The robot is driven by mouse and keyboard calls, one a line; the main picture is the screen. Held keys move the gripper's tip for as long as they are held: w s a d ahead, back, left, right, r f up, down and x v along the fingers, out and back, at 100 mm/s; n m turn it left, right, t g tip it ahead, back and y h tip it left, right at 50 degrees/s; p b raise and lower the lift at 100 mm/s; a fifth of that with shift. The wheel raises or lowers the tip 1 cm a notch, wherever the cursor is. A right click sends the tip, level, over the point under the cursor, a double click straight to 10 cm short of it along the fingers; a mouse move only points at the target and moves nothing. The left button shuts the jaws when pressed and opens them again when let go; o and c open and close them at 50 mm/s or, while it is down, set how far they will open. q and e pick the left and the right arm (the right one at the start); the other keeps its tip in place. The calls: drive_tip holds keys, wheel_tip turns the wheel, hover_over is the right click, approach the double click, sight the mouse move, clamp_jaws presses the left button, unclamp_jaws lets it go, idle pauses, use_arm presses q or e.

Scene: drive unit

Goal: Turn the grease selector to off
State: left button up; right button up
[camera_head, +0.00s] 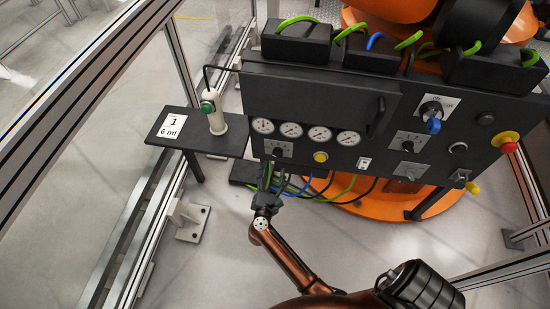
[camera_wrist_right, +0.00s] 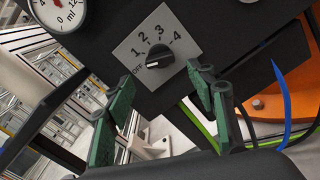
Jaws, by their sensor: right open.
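The selector is a black knob (camera_wrist_right: 160,57) on a grey plate (camera_wrist_right: 133,47) marked OFF, 1, 2, 3 and 4, seen close in the right wrist view. The knob's white mark appears to point toward OFF. In the head view the selector plate (camera_head: 278,150) is at the panel's lower left, below the gauges. My right gripper (camera_head: 266,184) is just below and in front of it. In the right wrist view its green-padded fingers (camera_wrist_right: 163,80) are apart and empty, with the knob beyond and above the gap between their tips. My left gripper is not in view.
The dark panel (camera_head: 300,100) carries several gauges (camera_head: 291,130), a yellow button (camera_head: 320,156), a blue-handled switch (camera_head: 433,125) and a red stop button (camera_head: 507,142). Cables hang below it.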

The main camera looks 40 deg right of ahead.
sight(278, 154)
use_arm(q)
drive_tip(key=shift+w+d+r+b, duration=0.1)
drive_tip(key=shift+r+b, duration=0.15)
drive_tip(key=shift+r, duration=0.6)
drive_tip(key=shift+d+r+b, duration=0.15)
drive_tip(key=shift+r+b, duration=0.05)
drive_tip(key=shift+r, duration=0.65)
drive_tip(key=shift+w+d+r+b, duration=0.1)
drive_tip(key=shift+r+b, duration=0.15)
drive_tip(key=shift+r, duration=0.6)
use_arm(e)
drive_tip(key=x, duration=0.7)
drive_tip(key=shift+c, duration=0.2)
drive_tip(key=shift+a, duration=0.1)
drive_tip(key=c, duration=1.1)
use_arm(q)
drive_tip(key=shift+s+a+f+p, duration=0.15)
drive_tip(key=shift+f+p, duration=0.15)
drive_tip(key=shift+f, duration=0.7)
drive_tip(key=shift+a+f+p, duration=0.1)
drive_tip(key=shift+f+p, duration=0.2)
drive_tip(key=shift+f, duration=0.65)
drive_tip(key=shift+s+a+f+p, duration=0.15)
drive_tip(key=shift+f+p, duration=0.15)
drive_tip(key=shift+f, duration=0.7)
use_arm(e)
drive_tip(key=shift+n, duration=1.8)
